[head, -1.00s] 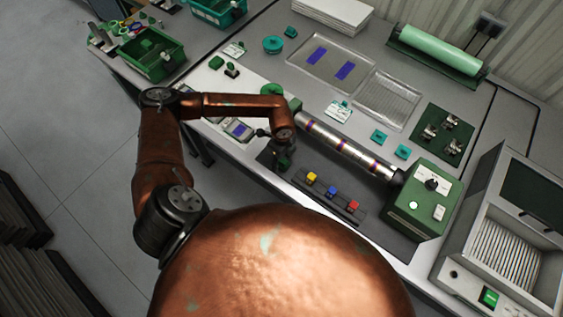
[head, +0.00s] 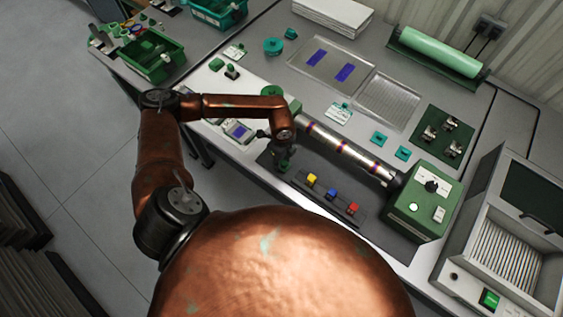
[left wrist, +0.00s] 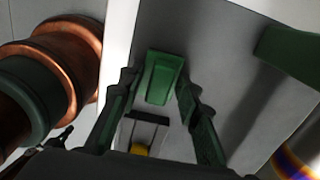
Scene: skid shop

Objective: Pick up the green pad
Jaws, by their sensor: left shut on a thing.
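The green pad (left wrist: 161,80) is a small block that shows between the fingers of my left gripper (left wrist: 156,92) in the left wrist view. The gripper is shut on it. In the head view the left gripper (head: 283,162) points down at the left end of a dark rack (head: 340,205), and the pad is mostly hidden there. I cannot tell whether the pad is clear of the rack. Yellow (head: 311,179), blue (head: 331,193) and red (head: 352,208) pads sit in a row along the rack. My right gripper is not in view.
A metal roller (head: 345,152) runs just behind the rack to a green control box (head: 422,205). A screen device (head: 238,130) lies left of the gripper. Clear trays (head: 389,99) and a green clip mat (head: 444,136) lie farther back. A machine (head: 515,235) stands at right.

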